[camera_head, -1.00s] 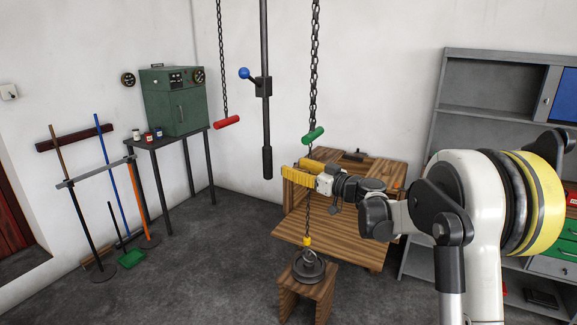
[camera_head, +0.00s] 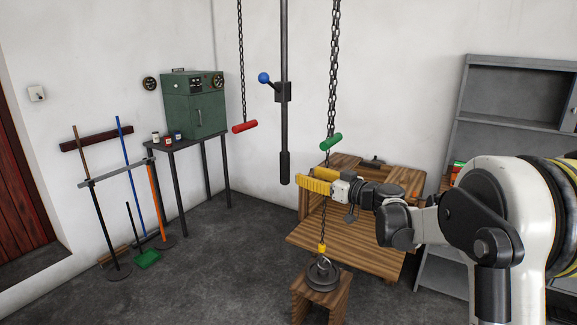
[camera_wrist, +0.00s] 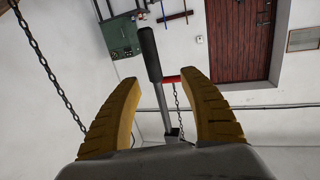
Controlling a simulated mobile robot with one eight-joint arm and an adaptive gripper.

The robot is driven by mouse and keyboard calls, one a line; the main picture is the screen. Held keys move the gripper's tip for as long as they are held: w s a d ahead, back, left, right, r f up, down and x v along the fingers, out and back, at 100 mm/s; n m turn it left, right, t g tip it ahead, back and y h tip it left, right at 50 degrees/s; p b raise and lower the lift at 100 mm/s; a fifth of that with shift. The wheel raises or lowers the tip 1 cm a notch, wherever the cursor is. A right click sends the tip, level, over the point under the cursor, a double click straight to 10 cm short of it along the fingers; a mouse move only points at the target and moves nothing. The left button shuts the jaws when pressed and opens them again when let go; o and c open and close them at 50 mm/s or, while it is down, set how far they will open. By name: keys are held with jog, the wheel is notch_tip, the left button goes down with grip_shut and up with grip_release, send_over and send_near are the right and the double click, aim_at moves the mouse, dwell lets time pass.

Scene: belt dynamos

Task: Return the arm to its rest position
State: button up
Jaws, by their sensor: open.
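My gripper (camera_head: 318,181) has yellow fingers and is raised in front of the wooden workbench (camera_head: 345,241). In the wrist view, the fingers of my gripper (camera_wrist: 165,108) stand wide apart with nothing gripped between them. A chain (camera_head: 334,70) with a green handle (camera_head: 331,142) hangs just above the gripper. Below it, a chain with a yellow hook piece (camera_head: 322,248) runs down to a dark round weight (camera_head: 323,273) on a wooden stool (camera_head: 318,296). In the head view, the gripper overlaps the chain line; I cannot tell whether they touch.
A red handle (camera_head: 245,127) on a chain and a dark vertical lever (camera_head: 284,110) with a blue knob (camera_head: 263,77) hang left of the gripper. A green cabinet (camera_head: 194,104) stands on a table at the left. Grey shelves (camera_head: 510,105) stand at the right. The middle floor is clear.

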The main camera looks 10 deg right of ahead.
jog(key=s+a+f+m+g+h+b, duration=0.1)
jog(key=s+a+f+g+h+b, duration=0.15)
jog(key=s, duration=0.75)
jog(key=s+a+f+m+g+h+b, duration=0.1)
jog(key=s+a+f+g+h+b, duration=0.15)
jog(key=s, duration=0.75)
jog(key=s+d+f+m+h+b, duration=0.1)
jog(key=s+d+f+h, duration=0.1)
jog(key=s+f, duration=0.3)
jog(key=s+d+f+m+g+h+b, duration=0.1)
jog(key=s+f, duration=0.4)
jog(key=s, duration=0.5)
jog(key=s+d+f+m+h+b, duration=0.1)
jog(key=s+d+f+m+h, duration=0.1)
jog(key=s+d+f, duration=0.3)
jog(key=s+m, duration=0.1)
jog(key=s, duration=0.2)
jog(key=shift+s+g+h+b, duration=0.3)
jog(key=shift+s+h+b, duration=0.05)
jog(key=shift+h, duration=0.05)
